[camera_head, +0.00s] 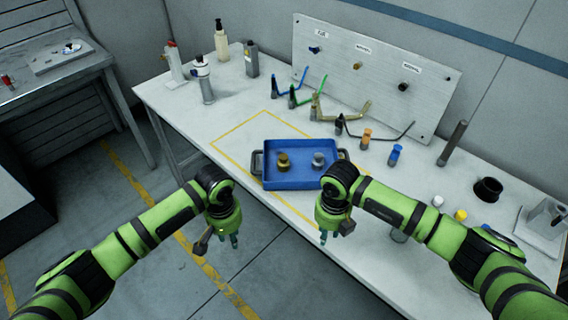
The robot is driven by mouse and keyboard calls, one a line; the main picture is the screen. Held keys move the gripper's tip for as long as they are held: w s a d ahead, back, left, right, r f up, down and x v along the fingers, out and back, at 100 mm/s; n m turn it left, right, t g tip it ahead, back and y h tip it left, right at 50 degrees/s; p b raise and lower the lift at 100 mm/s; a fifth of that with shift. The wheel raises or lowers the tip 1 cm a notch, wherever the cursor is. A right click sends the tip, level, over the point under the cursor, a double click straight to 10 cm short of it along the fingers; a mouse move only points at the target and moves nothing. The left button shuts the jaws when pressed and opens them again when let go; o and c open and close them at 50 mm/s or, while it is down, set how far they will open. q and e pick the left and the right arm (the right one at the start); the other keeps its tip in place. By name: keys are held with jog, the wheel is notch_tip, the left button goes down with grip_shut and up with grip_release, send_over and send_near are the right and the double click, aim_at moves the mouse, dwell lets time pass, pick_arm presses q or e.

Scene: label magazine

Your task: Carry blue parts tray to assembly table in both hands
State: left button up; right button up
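The blue parts tray (296,147) sits on the white table (235,105), inside a yellow outline. It holds a brass-coloured part and a grey part. A dark handle (257,162) shows at its left end; my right arm partly covers its right end. My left gripper (227,240) hangs in front of the table edge, below and left of the tray, apart from it. My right gripper (331,236) is lower right of the tray, near the table's front edge, also apart from it. Both look empty, with fingers pointing down and seemingly spread. Which table is the assembly table, I cannot tell.
A labelled board (376,72) stands at the back, with bent coloured tools before it. Bottles (221,40) stand at the back left, small caps (395,154) and a dark cup (487,190) at the right. Another table (50,70) stands at the far left; floor between is clear.

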pick_arm(q)
jog(key=shift+w+d+f, duration=0.1)
jog(key=shift+w+f, duration=0.05)
jog(key=shift+w, duration=0.2)
pick_arm(e)
notch_tip(320, 180, up, 11)
jog(key=w, duration=0.1)
jog(key=shift+w+d, duration=0.15)
jog(key=shift+d, duration=0.05)
pick_arm(q)
jog(key=shift+s, duration=0.1)
pick_arm(e)
jog(key=shift+f, duration=0.1)
